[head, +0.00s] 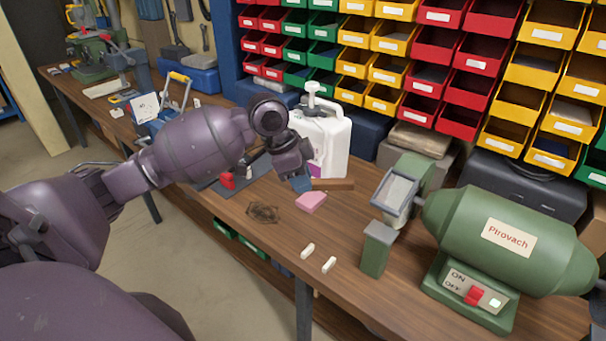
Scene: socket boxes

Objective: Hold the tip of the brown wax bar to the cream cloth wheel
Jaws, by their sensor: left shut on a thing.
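My left gripper (302,184) is shut on one end of a brown wax bar (335,184). The bar sticks out to the right, roughly level, above or near the bench top; I cannot tell the height. Its free tip points toward the green bench grinder (490,235) and is clearly apart from it. At the grinder's left end is a guard with a pale framed shield (397,192). My right gripper is not in view.
A pink block (311,202) lies just below the gripper. A brown wiry pad (263,212) and two small whitish sticks (307,250) lie nearer the front edge. A white jug (326,145) stands behind the bar. A green post (377,248) stands before the guard.

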